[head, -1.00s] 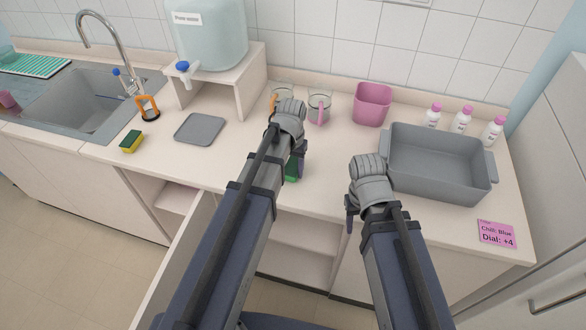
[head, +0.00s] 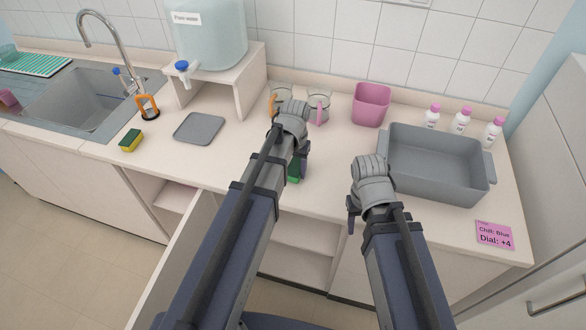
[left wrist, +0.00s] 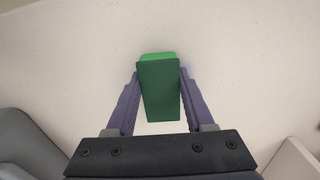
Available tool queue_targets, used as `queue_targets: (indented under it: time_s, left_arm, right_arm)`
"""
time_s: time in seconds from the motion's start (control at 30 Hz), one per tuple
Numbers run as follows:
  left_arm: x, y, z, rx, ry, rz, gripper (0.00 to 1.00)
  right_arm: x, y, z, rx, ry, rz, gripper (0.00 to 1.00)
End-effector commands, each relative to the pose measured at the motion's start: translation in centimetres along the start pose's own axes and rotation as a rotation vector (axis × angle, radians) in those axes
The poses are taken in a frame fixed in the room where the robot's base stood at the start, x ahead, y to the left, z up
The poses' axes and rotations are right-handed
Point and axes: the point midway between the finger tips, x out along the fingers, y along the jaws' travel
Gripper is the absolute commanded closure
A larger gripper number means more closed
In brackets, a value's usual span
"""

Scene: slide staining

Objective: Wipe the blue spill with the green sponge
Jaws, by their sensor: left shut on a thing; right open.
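The green sponge (left wrist: 158,90) is held between the two purple fingers of my left gripper (left wrist: 158,98) in the left wrist view, over the pale counter surface. In the head view a bit of the sponge (head: 293,174) shows beside my left gripper (head: 302,166), mostly hidden by the arm. I cannot tell whether the sponge touches the counter. My right gripper (head: 351,212) is open and empty, near the counter's front edge, left of the grey basin.
A grey basin (head: 438,183), pink bin (head: 371,104), glass beakers (head: 318,106) and white bottles (head: 462,120) stand on the right and at the back. A grey tray (head: 199,128) and a yellow-green sponge (head: 131,141) lie left. An open drawer (head: 178,262) juts out below.

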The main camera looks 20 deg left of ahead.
Motion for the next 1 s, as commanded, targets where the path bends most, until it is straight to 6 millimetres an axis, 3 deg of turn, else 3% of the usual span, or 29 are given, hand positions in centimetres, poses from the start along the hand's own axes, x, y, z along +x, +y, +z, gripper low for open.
queue_targets:
  time_s: [0.1,0.7,1.0]
  left_arm:
    - [-1.6,0.0,0.0,0.0,0.0,0.0,1.0]
    - [-7.0,0.0,-0.1,0.0,0.0,0.0,1.0]
    - [-7.4,0.1,-0.1,0.0,0.0,0.0,1.0]
  right_arm:
    - [-1.6,0.2,0.1,0.0,0.0,0.0,0.5]
    - [-7.0,0.7,0.4,-0.001,0.0,0.0,0.5]
    - [-7.4,0.7,0.4,-0.002,0.0,0.0,0.5]
